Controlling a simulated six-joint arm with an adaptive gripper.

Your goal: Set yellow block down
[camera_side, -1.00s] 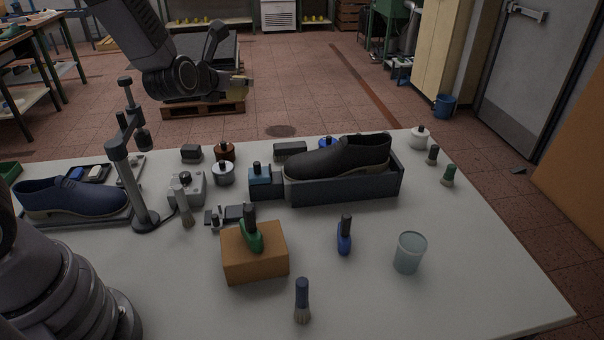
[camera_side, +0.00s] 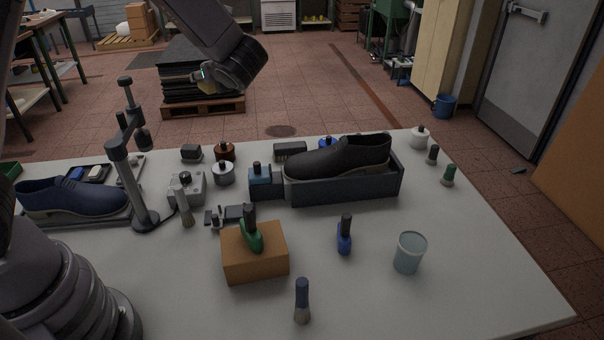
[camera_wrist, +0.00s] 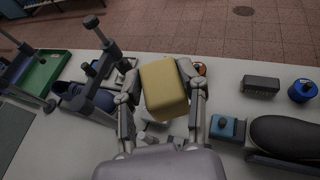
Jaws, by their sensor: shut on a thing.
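The yellow block (camera_wrist: 163,86) sits between the two fingers of my gripper (camera_wrist: 164,98) in the wrist view, with a finger against each side. My gripper is shut on it and holds it in the air above the table. In the side view my gripper (camera_side: 204,78) is high up at the upper left, beyond the far edge of the table in the picture. Only a small yellowish patch of the block shows there; the rest is hidden by the gripper.
On the white table (camera_side: 460,270) stand a black shoe (camera_side: 340,157) in a dark tray, a blue shoe (camera_side: 65,197), a grey stand (camera_side: 140,185), an orange-brown box (camera_side: 255,262) with a green bottle, a glass (camera_side: 410,253) and several bottles. The front right is clear.

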